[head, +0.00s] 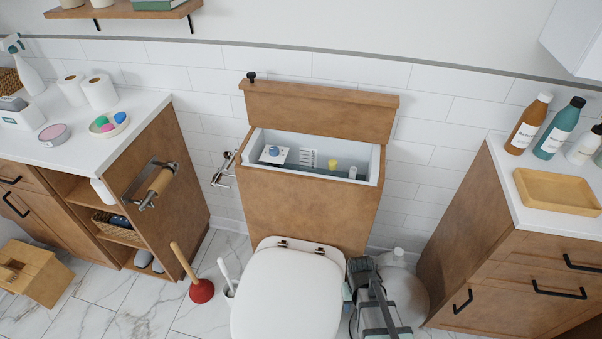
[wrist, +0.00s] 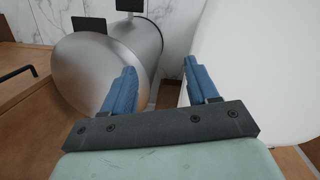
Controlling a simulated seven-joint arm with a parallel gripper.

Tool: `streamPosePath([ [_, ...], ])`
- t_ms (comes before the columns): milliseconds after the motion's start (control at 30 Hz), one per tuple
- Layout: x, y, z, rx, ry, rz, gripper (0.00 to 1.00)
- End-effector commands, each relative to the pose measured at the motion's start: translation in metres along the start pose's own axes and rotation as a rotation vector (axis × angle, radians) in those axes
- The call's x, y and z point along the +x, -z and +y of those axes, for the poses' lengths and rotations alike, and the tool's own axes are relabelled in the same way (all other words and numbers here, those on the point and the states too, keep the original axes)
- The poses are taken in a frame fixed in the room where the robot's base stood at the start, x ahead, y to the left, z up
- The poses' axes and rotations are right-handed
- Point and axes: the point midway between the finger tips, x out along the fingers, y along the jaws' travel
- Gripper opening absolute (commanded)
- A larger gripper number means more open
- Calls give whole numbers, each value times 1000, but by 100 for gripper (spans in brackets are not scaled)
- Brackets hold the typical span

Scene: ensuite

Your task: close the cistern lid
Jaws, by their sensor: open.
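The wooden cistern (head: 300,205) stands against the tiled wall behind the toilet. Its wooden lid (head: 318,112) is raised, standing upright along the back edge, with a small black knob (head: 251,76) at its upper left. The white inside of the cistern (head: 258,142) is open to view, with a blue-topped fitting and a yellow part in it. My gripper (wrist: 153,88) shows in the wrist view with its two blue fingers apart and nothing between them. It points down beside the white toilet seat (wrist: 255,70), away from the lid. In the head view my arm is low, right of the toilet.
The closed toilet seat (head: 287,295) is in front of the cistern. A round metal bin (head: 404,292) stands right of it. A red plunger (head: 201,290) and a toilet brush (head: 228,278) stand left. Wooden cabinets flank both sides; bottles and a tray (head: 556,191) sit on the right one.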

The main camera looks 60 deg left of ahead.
Motion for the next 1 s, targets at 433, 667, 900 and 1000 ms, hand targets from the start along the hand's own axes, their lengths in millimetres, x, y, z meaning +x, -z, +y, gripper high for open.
streamPosePath([
  [433, -125, 137, -137, -301, -209, 260, 59],
  [667, -226, 201, -228, -386, -347, 462, 59],
  [900, -355, 262, -301, -342, -492, 726, 59],
  [1000, -416, 295, -311, -259, -556, 860, 59],
])
